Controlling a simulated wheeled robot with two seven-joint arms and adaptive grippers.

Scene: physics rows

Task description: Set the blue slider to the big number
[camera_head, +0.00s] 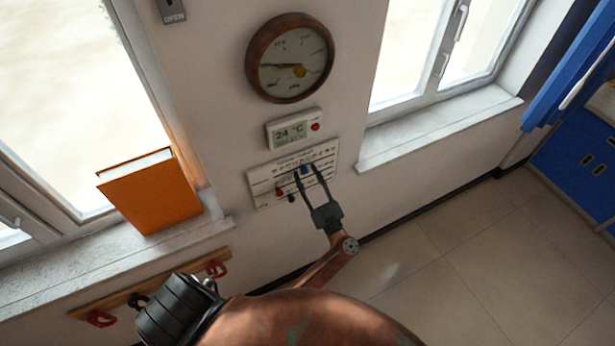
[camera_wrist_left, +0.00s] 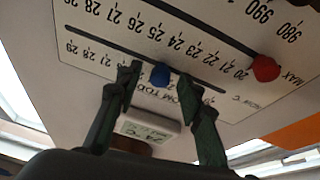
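A white scale panel (camera_head: 262,176) hangs tilted in the head view on the wall, with printed numbers and slots. The blue slider (camera_head: 305,169) sits in it near the middle; it shows as a blue knob in the left wrist view (camera_wrist_left: 160,75). Its exact number is not clear. Above the panel, a display (camera_head: 290,133) reads 24 °C. My left gripper (camera_head: 306,172) is open at the panel, with one finger on each side of the blue slider. In the left wrist view, gaps show between the knob and both fingers. My right gripper is not in view.
A red slider (camera_head: 279,191) and a dark slider (camera_head: 292,198) are on the same panel. A red button (camera_head: 315,127) is beside the display. A round dial (camera_head: 290,58) hangs above. An orange book (camera_head: 152,195) stands on the left sill. Hooks (camera_head: 217,268) are below it.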

